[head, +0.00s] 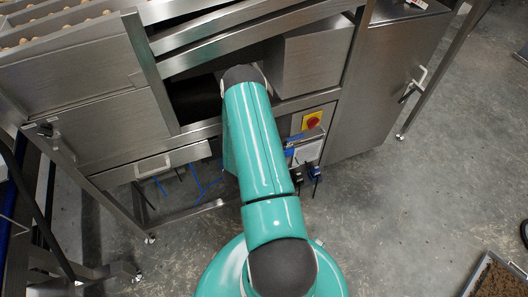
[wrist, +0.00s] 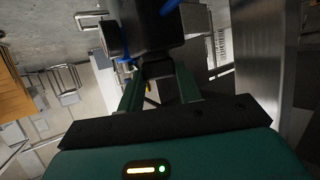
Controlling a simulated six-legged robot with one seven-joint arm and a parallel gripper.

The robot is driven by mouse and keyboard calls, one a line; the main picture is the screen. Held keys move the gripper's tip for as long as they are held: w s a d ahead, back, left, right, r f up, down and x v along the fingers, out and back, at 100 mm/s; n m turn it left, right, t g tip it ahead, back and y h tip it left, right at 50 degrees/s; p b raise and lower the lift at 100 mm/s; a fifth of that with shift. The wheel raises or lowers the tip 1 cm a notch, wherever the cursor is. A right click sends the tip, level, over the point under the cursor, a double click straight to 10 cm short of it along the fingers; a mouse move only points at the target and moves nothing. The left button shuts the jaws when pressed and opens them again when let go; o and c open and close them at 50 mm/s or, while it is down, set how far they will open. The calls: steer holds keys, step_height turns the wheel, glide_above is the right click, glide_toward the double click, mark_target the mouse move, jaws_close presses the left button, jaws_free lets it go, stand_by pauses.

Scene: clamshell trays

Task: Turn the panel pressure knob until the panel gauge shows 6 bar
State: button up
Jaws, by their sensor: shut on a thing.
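In the wrist view a dark regulator body (wrist: 150,25) with blue fittings fills the top centre. A small black knob (wrist: 157,68) sits on its near end. My gripper (wrist: 158,82) has its two teal fingers on either side of the knob and is shut on it. A grey-edged part (wrist: 110,38) projects from the body's left side; it may be the gauge, but no dial face or reading shows. In the head view my arm hides the gripper and the knob, and no gauge can be made out.
A red button on a yellow plate (head: 312,121) is right of my arm, above a pale panel with blue fittings (head: 315,170). A steel cabinet (head: 385,80) stands to the right. Open concrete floor (head: 410,200) lies at the lower right, with a soil-filled tray (head: 480,272).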

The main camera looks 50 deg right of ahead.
steer(key=shift+w+m+g, duration=0.15)
steer(key=shift+m+g, duration=0.35)
steer(key=shift+g, duration=0.1)
steer(key=o, duration=1)
steer(key=v, duration=1.4)
steer(key=shift+f, duration=0.1)
